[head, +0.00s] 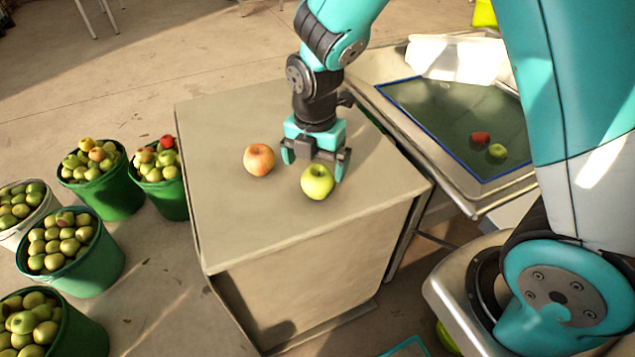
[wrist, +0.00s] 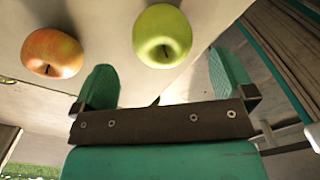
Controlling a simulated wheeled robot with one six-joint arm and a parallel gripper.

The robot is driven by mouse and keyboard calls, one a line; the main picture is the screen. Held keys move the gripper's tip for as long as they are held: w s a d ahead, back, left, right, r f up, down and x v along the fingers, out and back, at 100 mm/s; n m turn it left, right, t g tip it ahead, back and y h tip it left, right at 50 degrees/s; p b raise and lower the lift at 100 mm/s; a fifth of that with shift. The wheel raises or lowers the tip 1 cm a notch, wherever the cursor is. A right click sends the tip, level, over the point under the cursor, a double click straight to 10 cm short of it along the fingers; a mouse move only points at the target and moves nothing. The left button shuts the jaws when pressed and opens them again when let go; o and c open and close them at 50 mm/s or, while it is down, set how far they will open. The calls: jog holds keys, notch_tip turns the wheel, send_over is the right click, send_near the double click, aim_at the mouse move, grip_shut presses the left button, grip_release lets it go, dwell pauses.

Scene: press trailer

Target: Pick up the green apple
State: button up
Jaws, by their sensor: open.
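A green apple (head: 318,181) sits on the top of a beige box-shaped stand (head: 250,215). In the wrist view the green apple (wrist: 162,36) is at the upper middle, beyond the fingertips and between their two lines. A red-yellow apple (head: 259,159) rests to its left on the same top, and shows at the upper left of the wrist view (wrist: 53,53). My gripper (head: 316,160) is open and empty, pointing down just behind the green apple in the head view. I cannot tell whether a finger touches the apple.
Several buckets of apples (head: 85,240) stand on the floor to the left. A metal basin (head: 450,115) with a dark, blue-edged inside stands at the right, with a red apple (head: 480,138) and another green apple (head: 497,151) in it. The stand's top is otherwise clear.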

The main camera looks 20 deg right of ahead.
aim_at(318, 172)
jog(key=f, duration=0.5)
jog(key=shift+d+f, duration=0.25)
jog(key=shift+f, duration=0.15)
jog(key=shift+c, duration=0.2)
jog(key=c, duration=1)
